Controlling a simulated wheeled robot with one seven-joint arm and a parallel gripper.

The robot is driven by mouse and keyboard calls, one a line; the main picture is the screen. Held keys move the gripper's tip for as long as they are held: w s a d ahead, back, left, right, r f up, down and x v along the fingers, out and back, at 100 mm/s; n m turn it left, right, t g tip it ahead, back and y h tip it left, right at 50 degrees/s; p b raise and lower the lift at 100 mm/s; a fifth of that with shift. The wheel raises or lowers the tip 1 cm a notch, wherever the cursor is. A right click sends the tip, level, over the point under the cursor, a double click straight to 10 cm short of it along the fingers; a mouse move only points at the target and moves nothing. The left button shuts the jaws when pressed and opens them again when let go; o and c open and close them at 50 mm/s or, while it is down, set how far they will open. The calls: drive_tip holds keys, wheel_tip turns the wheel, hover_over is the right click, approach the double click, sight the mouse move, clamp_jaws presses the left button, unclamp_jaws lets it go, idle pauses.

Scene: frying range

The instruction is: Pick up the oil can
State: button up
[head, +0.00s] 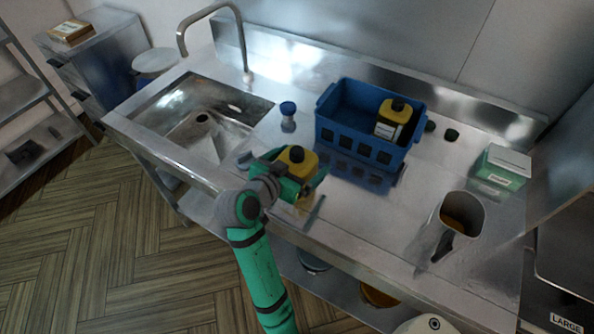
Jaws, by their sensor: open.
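A yellow can with a black cap (305,160) stands on the steel counter in front of the blue crate. It looks like an oil can. My green gripper (301,184) is at this can, with its jaws open and parts of them to either side of the can's body. The gripper and wrist hide much of the can's lower part, so I cannot tell whether the fingers touch it. A second yellow can with a black cap and a pale label (388,129) stands inside the blue crate (357,147), at its right end.
A small clear container with a blue lid (288,122) stands left of the crate. The sink (205,112) and tap (243,45) are further left. Counter between crate and jug is mostly clear.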

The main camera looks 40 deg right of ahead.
drive_tip(key=shift+x, duration=0.75)
drive_tip(key=shift+c, duration=0.6)
drive_tip(key=c, duration=1.3)
drive_tip(key=shift+r, duration=0.1)
